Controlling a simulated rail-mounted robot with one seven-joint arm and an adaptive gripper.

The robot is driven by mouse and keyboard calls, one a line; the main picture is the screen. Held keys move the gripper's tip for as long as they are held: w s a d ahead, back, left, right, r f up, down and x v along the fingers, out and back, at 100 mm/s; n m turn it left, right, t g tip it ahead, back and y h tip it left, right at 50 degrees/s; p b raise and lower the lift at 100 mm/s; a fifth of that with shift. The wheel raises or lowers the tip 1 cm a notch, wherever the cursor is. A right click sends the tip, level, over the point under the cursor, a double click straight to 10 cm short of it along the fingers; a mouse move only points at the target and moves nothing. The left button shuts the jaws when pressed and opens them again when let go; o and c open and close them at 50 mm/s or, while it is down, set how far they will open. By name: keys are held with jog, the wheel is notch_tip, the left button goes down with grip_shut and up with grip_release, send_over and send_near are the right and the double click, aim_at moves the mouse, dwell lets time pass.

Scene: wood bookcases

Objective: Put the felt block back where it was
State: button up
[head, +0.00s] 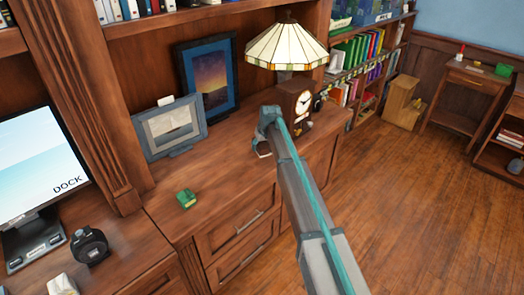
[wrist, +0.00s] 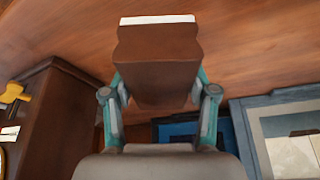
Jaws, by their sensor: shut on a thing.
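My gripper (wrist: 158,84) is shut on a brown block with a white layer along its far end, which I take to be the felt block (wrist: 157,62). The teal fingers hold its two sides in the wrist view. In the head view, my gripper (head: 266,128) is over the wooden cabinet top, left of the clock. Only the block's lower part (head: 263,149) shows there, below my gripper. Whether it touches the wood is hard to tell.
A wooden clock (head: 296,102) and a stained-glass lamp (head: 286,47) stand close by on the right. A blue picture frame (head: 207,75) and a grey one (head: 169,127) stand behind to the left. A small green object (head: 186,198) lies on the cabinet top (head: 225,165), which is mostly clear.

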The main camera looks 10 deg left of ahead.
jog(key=shift+w+d+f, duration=0.1)
jog(key=shift+w+f, duration=0.2)
jog(key=shift+f+p, duration=0.7)
jog(key=shift+f, duration=0.9)
jog(key=shift+f, duration=0.1)
jog(key=shift+f, duration=0.15)
jog(key=o, duration=1.1)
jog(key=shift+r, duration=0.35)
jog(key=b+v, duration=0.2)
jog(key=v, duration=0.9)
jog(key=shift+s+r, duration=0.2)
jog(key=shift+r, duration=0.15)
